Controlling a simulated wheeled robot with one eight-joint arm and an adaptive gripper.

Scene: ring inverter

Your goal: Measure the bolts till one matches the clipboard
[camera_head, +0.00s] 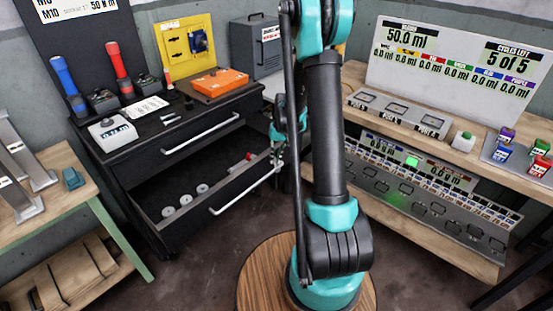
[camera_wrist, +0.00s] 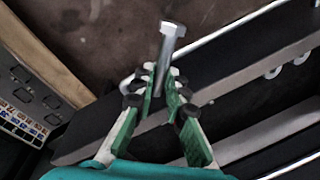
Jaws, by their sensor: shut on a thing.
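My gripper (camera_wrist: 161,80) is shut on a silver hex bolt (camera_wrist: 171,32) in the wrist view. The bolt's head points away from the fingers and part of its shank is between them. In the head view my gripper (camera_head: 278,152) is small, near the front of the open drawer, partly hidden by my arm. A dark board (camera_head: 80,22) at the top left reads M10 and 50 mm. A white sheet (camera_head: 146,108), possibly the clipboard, lies on the black cabinet. A white device with a display (camera_head: 112,130) sits near its left front corner. Small bolts (camera_head: 170,119) lie on the top.
The black cabinet's open drawer (camera_head: 165,222) holds several round washers and a red item. Blue and red handles (camera_head: 118,60), an orange box (camera_head: 218,83) and a yellow panel (camera_head: 185,45) stand at the back. Benches (camera_head: 500,165) stand at right and left.

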